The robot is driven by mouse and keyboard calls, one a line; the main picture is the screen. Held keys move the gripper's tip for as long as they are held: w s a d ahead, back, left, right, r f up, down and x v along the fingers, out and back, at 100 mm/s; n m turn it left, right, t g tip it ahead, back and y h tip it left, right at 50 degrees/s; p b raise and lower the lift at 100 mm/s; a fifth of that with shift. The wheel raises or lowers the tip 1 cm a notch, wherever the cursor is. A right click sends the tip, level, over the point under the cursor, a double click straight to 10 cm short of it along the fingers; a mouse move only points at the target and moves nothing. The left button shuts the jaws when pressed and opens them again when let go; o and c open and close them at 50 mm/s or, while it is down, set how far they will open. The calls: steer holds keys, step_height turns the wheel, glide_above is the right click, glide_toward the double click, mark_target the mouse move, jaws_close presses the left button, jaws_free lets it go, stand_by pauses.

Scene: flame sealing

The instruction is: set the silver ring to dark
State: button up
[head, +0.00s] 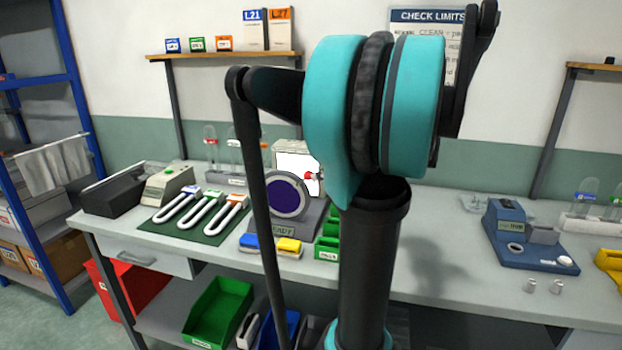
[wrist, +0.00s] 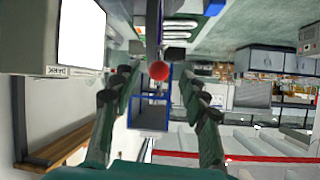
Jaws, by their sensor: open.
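The silver ring (head: 271,209) surrounds a dark purple disc (head: 287,196) on a grey bench unit with a READY label. A red ball (head: 309,176) shows at the ring's upper right, in front of a white panel (head: 290,160). In the wrist view the red ball (wrist: 159,70) lies between the fingers of my gripper (wrist: 157,78), which is open and not visibly touching it. The wrist view is turned on its side, and a box with a bright white face carries a DARK label (wrist: 57,71). In the head view my arm hides the gripper.
Yellow and blue blocks (head: 289,246) sit before the unit, with green bins (head: 328,240) to their right. White U-shaped tubes lie on a green mat (head: 185,238) at left. A blue device (head: 525,238) stands at right. The bench (head: 440,240) between is mostly clear.

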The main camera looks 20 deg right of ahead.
steer(key=v, duration=0.5)
steer(key=shift+d, duration=0.1)
steer(key=shift+s, duration=0.1)
stand_by(0.3)
